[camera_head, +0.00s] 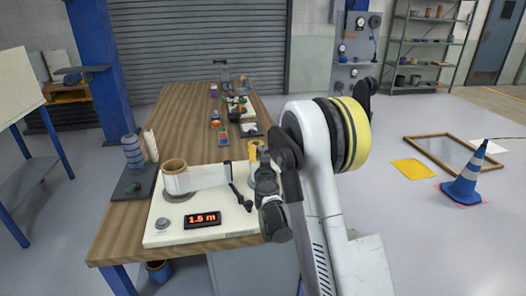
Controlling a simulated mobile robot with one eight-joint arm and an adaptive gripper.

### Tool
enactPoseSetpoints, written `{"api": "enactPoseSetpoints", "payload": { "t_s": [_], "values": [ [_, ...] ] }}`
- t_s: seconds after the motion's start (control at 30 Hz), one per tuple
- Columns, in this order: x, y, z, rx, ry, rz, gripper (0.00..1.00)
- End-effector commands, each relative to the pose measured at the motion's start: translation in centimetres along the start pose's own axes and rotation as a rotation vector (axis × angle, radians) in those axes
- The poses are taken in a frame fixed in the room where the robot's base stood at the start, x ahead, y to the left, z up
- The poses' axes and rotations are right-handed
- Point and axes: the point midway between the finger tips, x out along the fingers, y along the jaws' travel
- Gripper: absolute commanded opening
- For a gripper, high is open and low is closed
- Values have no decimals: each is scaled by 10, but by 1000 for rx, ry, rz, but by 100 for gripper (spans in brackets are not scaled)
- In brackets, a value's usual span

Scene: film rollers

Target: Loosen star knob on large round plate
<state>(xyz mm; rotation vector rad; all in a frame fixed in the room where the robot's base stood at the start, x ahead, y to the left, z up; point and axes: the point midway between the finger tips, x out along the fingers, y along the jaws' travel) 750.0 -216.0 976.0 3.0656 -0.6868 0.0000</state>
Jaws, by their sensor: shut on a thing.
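A cream-coloured film-winding board (205,219) lies on the near end of the wooden table. A brown-cored film roll (175,178) stands at its left, on a grey round base (179,196). A pale film strip (205,176) runs right from the roll. A yellow cylinder (253,148) shows at the board's far right corner. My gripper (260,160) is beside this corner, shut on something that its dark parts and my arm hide. I cannot make out the star knob or the large round plate; they may be behind my arm.
A red-lit display reading 1.5 m (203,219) and a black lever (240,197) are on the board. A blue ribbed cylinder (132,153) stands left on a dark plate. Small parts (222,124) lie farther back. A blue cone (466,179) stands right on the floor.

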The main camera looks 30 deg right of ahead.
Motion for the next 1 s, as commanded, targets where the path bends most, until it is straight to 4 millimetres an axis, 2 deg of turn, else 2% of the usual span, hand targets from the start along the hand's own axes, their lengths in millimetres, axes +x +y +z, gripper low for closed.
{"api": "enactPoseSetpoints", "payload": {
  "t_s": [0.37, 1.0],
  "values": [
    [0, 4, 1, 0, 0, -211, 9],
    [2, 4, 0, 0, 0, -817, 9]
  ]
}}
